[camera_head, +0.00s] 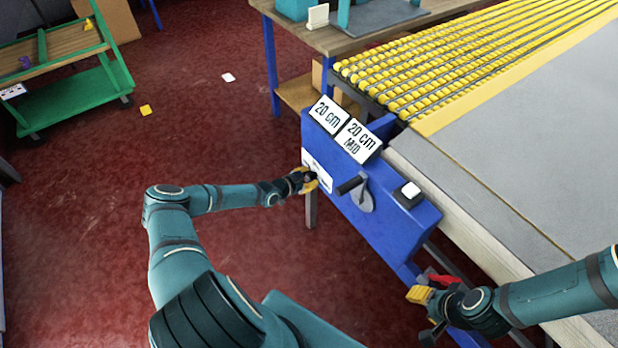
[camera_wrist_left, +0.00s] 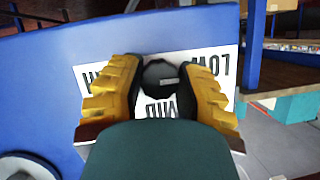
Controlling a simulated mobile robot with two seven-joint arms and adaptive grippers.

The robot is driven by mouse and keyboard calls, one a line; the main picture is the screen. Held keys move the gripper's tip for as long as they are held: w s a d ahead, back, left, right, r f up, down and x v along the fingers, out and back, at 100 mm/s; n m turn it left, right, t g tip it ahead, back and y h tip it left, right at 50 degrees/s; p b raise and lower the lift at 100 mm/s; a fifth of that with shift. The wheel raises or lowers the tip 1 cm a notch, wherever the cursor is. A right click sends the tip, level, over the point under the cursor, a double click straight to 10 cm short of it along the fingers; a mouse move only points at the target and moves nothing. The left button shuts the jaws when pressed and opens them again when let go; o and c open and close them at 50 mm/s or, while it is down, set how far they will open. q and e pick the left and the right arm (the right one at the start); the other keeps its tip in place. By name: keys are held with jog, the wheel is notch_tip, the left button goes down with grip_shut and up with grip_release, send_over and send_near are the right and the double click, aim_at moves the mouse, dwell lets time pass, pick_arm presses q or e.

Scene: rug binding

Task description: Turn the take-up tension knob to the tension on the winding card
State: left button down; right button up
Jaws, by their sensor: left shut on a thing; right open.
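The take-up tension knob is a small dark knob (camera_wrist_left: 165,76) in the left wrist view, on a white label plate (camera_wrist_left: 217,70) on a blue panel. The plate reads LOW and MID, with a third word partly covered. My left gripper (camera_head: 303,180) is shut on the knob, its yellow fingers on both sides; they also show in the left wrist view (camera_wrist_left: 165,95). The winding card (camera_head: 359,141) on top of the blue housing (camera_head: 385,225) reads "20 cm MID". My right gripper (camera_head: 424,312) is open and apart from the housing, at the lower right.
A second card (camera_head: 327,114) reads "20 cm". A crank handle (camera_head: 358,190) and a white button (camera_head: 411,190) are on the housing, right of the knob. The grey table (camera_head: 520,130) with yellow rollers (camera_head: 450,70) lies to the right.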

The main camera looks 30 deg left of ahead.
pick_arm(q)
jog(key=shift+w+d+r+m+y+p, duration=0.1)
jog(key=shift+m+y+p, duration=0.2)
jog(key=shift+m+p, duration=0.35)
jog(key=shift+m+t+y+p, duration=0.5)
jog(key=shift+m+t+p, duration=0.1)
jog(key=shift+m, duration=0.15)
jog(key=shift+m+t+y, duration=0.3)
jog(key=shift+m, duration=0.4)
jog(key=shift+m+t+y, duration=0.3)
jog(key=shift+m, duration=0.4)
jog(key=m+t+b, duration=0.1)
jog(key=m, duration=0.2)
jog(key=shift+t+y, duration=0.3)
jog(key=shift+y, duration=0.1)
jog(key=m+t+b, duration=0.2)
jog(key=m, duration=0.3)
jog(key=shift+m, duration=0.4)
